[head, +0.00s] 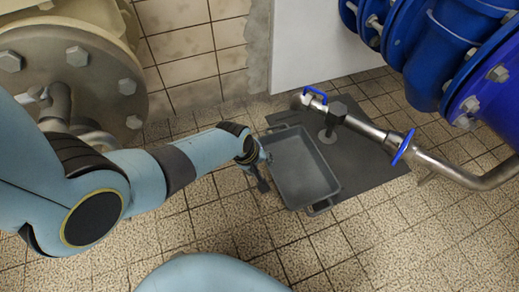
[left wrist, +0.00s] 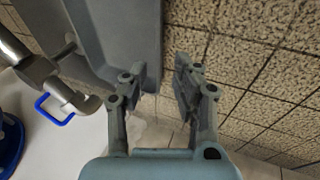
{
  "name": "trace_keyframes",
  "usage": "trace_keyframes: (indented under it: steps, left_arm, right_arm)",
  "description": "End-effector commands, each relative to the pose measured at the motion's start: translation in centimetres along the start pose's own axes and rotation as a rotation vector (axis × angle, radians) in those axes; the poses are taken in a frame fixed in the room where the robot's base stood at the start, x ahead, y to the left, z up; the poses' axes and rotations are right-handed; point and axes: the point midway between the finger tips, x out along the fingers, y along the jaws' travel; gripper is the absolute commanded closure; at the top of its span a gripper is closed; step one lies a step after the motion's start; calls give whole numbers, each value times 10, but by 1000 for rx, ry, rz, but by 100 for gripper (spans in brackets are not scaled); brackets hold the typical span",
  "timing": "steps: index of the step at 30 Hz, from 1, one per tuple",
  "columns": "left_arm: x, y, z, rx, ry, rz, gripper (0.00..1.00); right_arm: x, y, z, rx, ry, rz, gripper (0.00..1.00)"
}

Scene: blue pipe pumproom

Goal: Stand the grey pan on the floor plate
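The grey pan (head: 303,168) is a shallow rectangular tray with a handle at its near end. In the head view it overlaps the left part of the dark floor plate (head: 375,168); I cannot tell whether it rests fully flat. My left gripper (head: 263,173) is at the pan's left long side. In the left wrist view its two fingers (left wrist: 158,84) are apart, with the pan's side wall (left wrist: 140,35) reaching into the line of the gap. Contact with the wall is not clear. My right gripper is not in view.
A metal pipe (head: 440,165) with blue-handled valves runs above the plate, close to the pan's far right side. Blue flanged pipes (head: 420,45) fill the upper right. A large bolted flange (head: 75,75) stands at the left. Tiled floor (head: 320,250) in front is clear.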

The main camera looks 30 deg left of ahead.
Motion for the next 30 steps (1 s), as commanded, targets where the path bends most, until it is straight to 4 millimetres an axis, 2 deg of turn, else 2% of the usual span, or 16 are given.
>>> trace_keyframes:
  steps: [3,13,17,20,23,24,27,30]
  left_arm:
    - [-9,1,-1,0,1,2,71]
    - [-12,-2,1,3,1,0,71]
    - [-24,-20,8,72,22,3,71]
    - [-54,-47,19,214,68,14,71]
    - [-106,-73,32,411,134,26,71]
    - [-129,-81,36,494,161,29,71]
    - [-191,-91,47,686,222,34,71]
    - [-246,-92,54,842,273,36,71]
  right_arm:
    - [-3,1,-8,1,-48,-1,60]
    - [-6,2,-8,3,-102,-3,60]
    - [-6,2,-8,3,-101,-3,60]
    - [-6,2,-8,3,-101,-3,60]
    - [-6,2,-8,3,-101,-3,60]
    - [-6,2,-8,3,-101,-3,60]
    - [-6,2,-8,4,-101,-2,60]
    - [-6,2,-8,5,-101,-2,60]
